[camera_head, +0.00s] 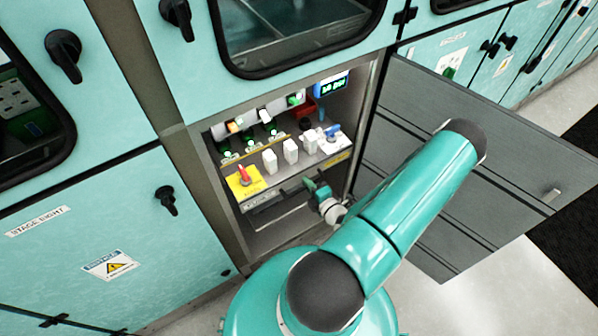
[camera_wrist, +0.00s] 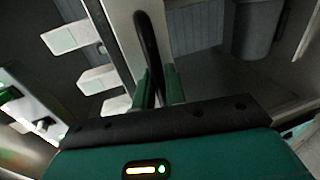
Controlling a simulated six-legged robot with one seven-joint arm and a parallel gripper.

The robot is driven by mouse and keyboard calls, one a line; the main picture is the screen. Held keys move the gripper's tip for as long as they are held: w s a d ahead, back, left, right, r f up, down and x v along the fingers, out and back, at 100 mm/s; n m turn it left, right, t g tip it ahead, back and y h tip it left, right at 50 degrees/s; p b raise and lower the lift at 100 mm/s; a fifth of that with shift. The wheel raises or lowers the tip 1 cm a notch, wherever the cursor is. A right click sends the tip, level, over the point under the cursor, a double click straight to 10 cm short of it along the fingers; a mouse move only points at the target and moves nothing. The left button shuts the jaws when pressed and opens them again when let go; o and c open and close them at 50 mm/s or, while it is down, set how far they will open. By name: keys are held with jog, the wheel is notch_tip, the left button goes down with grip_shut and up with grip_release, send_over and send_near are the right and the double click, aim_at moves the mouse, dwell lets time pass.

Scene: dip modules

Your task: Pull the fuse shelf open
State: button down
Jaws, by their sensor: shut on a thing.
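The fuse shelf (camera_head: 292,173) is a grey shelf inside the open lower cabinet, with white blocks standing on it. Its light front panel also shows in the wrist view (camera_wrist: 122,38). A black curved handle (camera_wrist: 147,38) is fixed to that front. My gripper (camera_head: 318,190) is at the shelf's front, right of its middle. In the wrist view, its green fingers (camera_wrist: 159,88) are shut on the handle, one on each side. The fingers' exact contact is partly hidden by the gripper body. The shelf stays within the cabinet frame.
The grey cabinet door (camera_head: 480,160) stands open to the right, beside my arm. A red switch on a yellow plate (camera_head: 243,181) is at the shelf's left. A lit display (camera_head: 331,86) is at the back. Space below the shelf is open.

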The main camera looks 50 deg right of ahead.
jog(key=f+v, duration=0.2)
jog(key=v, duration=0.9)
jog(key=s+f+v, duration=0.1)
jog(key=f+v, duration=0.2)
jog(key=v, duration=0.9)
jog(key=shift+s+a, duration=0.2)
jog(key=shift+s, duration=0.1)
jog(key=shift+r, duration=0.1)
jog(key=c, duration=1.8)
grip_release()
jog(key=v, duration=1.3)
jog(key=shift+s, duration=0.4)
